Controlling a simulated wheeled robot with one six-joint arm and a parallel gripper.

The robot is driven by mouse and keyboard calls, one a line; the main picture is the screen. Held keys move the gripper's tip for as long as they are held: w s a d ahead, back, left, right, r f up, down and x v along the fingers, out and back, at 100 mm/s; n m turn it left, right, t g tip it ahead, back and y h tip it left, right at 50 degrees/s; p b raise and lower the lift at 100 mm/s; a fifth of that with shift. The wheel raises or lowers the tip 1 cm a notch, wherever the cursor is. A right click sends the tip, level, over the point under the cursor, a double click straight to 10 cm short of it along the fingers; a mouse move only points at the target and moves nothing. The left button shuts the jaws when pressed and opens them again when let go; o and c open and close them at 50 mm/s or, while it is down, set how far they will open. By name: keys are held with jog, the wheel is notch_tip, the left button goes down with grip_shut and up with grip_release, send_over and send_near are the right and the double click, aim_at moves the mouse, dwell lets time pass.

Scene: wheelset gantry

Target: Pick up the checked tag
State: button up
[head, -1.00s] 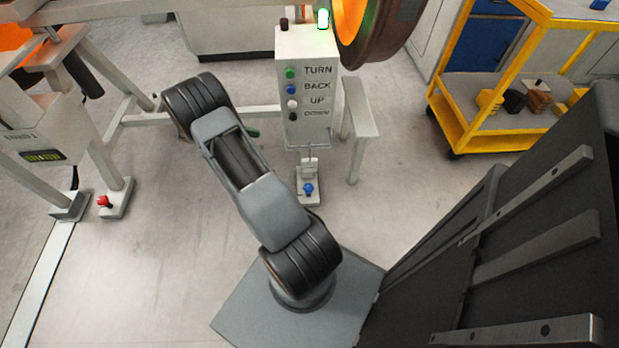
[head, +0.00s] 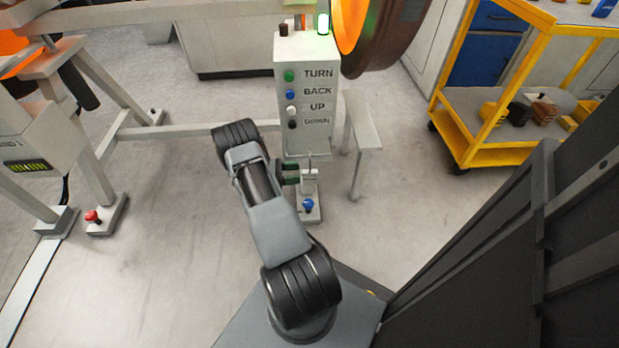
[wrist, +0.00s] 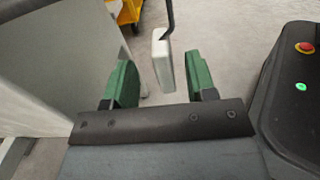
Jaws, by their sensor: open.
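A pale, flat tag (wrist: 164,66) hangs from a thin dark hook in the wrist view. I see its plain face and narrow edge; no checked marking shows from here. In the head view the tag (head: 311,179) hangs below the control box, above the blue knob. My gripper (wrist: 161,62) has green fingers spread apart, with the tag appearing in the gap between them and no contact visible. How deep the tag sits between the fingers I cannot tell. In the head view my gripper (head: 290,173) is just left of the tag, partly hidden by my arm.
The control box (head: 304,95) with labelled buttons stands above the tag. A blue knob (head: 308,204) is on the foot below. A yellow cart (head: 485,155) is farther right. Open floor lies to the left.

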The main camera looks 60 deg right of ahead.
aim_at(310, 172)
jog(key=shift+b+x, duration=0.9)
jog(key=shift+x, duration=1.95)
jog(key=shift+c, duration=0.5)
jog(key=c, duration=0.7)
